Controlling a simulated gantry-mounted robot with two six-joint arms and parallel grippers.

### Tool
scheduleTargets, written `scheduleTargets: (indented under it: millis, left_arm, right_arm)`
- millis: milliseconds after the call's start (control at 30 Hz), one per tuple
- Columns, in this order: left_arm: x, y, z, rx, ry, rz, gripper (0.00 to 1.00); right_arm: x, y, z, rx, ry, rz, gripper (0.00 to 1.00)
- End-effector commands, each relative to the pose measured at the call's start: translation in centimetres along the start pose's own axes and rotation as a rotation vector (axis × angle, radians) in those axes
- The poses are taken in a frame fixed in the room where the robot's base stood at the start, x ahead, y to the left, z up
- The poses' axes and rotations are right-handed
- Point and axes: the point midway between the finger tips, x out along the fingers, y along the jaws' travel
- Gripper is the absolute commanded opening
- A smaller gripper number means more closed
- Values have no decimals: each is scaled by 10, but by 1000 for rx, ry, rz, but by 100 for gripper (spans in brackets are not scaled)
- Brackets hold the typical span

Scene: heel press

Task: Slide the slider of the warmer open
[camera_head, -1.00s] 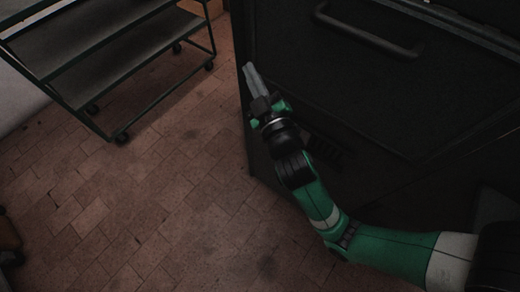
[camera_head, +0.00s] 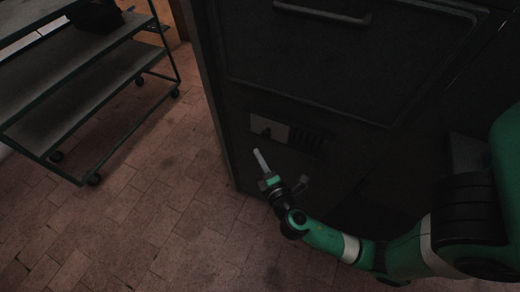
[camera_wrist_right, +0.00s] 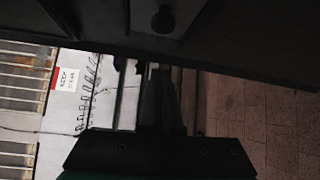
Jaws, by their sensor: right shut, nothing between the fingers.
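The warmer (camera_head: 330,85) is a dark cabinet with a large front door. Low on its front is a small grey plate (camera_head: 281,133) with a dark knob, which looks like the slider, beside dark vent slots (camera_head: 306,139). A round dark knob (camera_wrist_right: 163,19) on a plate shows at the top of the right wrist view. My right gripper (camera_head: 257,152) is shut and empty, its fingertips just below the plate in the head view. The fingers (camera_wrist_right: 160,80) point toward the cabinet's lower edge in the wrist view; I cannot tell whether they touch it. My left gripper is not in view.
A bar handle (camera_head: 322,14) crosses the warmer door above. A shelved cart (camera_head: 75,95) stands at left on the brick floor (camera_head: 130,225). The floor between cart and warmer is clear. A red-and-white sign (camera_wrist_right: 64,79) shows in the wrist view.

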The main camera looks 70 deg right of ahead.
Motion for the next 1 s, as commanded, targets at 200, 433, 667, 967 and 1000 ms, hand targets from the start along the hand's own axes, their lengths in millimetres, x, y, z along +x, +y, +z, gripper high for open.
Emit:
scheduleTargets:
  millis: [200, 433, 667, 967, 1000]
  left_arm:
    - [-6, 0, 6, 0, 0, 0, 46]
    - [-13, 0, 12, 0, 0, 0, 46]
    - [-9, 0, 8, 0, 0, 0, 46]
    - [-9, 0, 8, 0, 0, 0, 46]
    - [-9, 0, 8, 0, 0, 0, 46]
  right_arm:
    - [43, -1, 2, 5, -7, 3, 0]
    - [93, -1, 2, 4, -4, 3, 0]
    - [67, 0, 28, 3, -1, 0, 0]
    - [64, 0, 32, 2, 0, 1, 0]
    - [64, 0, 32, 2, 0, 1, 0]
